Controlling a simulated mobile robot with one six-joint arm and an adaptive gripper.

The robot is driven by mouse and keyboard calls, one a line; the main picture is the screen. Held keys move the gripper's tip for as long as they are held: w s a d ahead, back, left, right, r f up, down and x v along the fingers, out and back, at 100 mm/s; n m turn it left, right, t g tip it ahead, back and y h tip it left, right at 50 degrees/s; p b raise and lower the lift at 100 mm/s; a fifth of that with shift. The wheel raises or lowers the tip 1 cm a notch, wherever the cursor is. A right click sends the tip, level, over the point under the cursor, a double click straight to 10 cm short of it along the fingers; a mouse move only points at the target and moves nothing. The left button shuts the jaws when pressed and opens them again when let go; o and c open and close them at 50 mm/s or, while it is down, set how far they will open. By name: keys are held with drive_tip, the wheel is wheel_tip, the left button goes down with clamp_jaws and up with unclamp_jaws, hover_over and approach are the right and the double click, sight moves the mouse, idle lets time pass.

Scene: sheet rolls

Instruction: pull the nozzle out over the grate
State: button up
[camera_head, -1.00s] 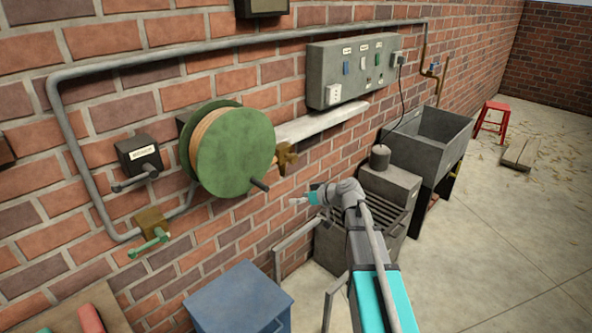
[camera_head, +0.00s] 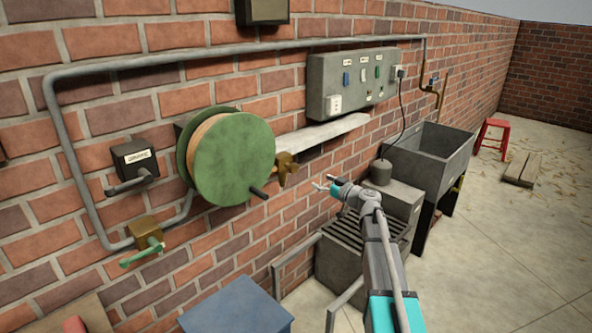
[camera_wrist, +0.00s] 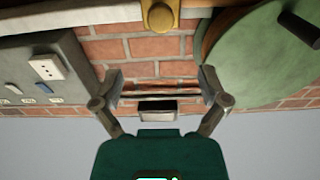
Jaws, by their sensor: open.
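The hose reel has a green disc (camera_head: 235,160) and hangs on the brick wall. The brass nozzle (camera_head: 286,170) sits at the reel's right side, below a pale shelf. In the wrist view the brass piece (camera_wrist: 160,14) shows at the top middle, beyond the fingers. My gripper (camera_head: 322,186) is open and empty, to the right of the nozzle and apart from it. Its two spread fingers (camera_wrist: 163,92) show in the wrist view with only wall between them. The slatted grate (camera_head: 352,236) lies below my gripper, partly hidden by my arm.
A grey socket panel (camera_head: 350,82) and the pale shelf (camera_head: 322,133) are on the wall above. A blue box (camera_head: 237,308) stands below the reel. A grey sink (camera_head: 432,150) and a dark cylinder (camera_head: 380,172) are to the right. A black crank handle (camera_head: 259,194) juts from the reel.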

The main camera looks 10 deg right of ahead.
sight(296, 169)
drive_tip(key=shift+w, duration=0.1)
drive_tip(key=x, duration=1.3)
drive_tip(key=shift+w+a, duration=0.2)
drive_tip(key=shift+a, duration=0.05)
